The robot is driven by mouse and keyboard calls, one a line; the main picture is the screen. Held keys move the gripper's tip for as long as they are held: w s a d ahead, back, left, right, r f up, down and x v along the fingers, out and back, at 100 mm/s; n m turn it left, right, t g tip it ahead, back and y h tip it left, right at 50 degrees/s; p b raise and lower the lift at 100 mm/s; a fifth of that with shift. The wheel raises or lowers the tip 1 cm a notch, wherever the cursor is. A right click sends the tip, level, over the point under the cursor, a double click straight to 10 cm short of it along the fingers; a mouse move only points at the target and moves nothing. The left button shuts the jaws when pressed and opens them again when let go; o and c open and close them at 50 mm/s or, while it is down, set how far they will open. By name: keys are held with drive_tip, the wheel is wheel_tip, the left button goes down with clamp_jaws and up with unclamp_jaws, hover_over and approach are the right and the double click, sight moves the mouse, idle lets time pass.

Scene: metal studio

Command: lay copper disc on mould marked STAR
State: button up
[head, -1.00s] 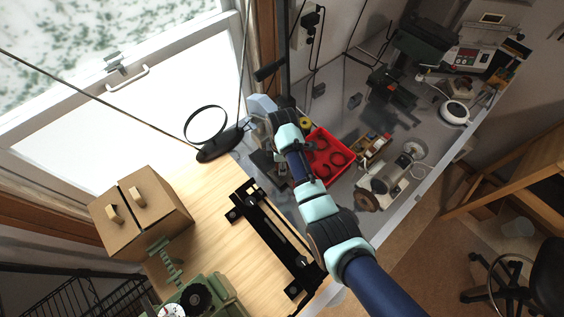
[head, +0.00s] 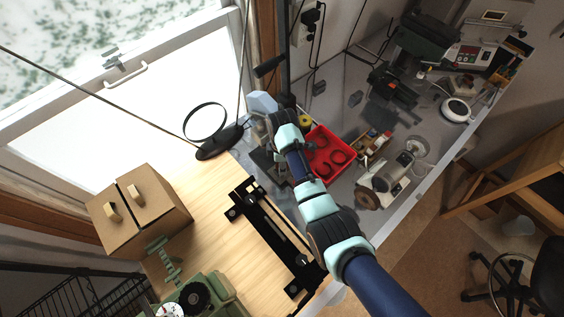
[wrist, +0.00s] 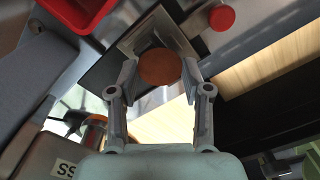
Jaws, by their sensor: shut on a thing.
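The copper disc (wrist: 160,66) is in the wrist view, flat and reddish brown. My gripper (wrist: 160,76) is shut on it, with one fingertip at each side of its rim. A square, grey metal plate-like piece (wrist: 172,33) shows just beyond the disc, partly covered by it. I cannot tell whether the disc touches it, and no STAR marking is readable. In the head view my arm hides the disc and most of my gripper.
A red tray (head: 345,146) with dark rings is right of my wrist; its corner shows in the wrist view (wrist: 75,12). A red round knob (wrist: 221,17) is close to the plate. A part labelled "SS" (wrist: 66,169) is at lower left. A black rail (head: 270,228) lies on the wooden top.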

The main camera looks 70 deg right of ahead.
drive_tip(key=shift+f, duration=0.25)
drive_tip(key=o, duration=1)
drive_tip(key=shift+o, duration=0.2)
drive_tip(key=shift+r, duration=0.1)
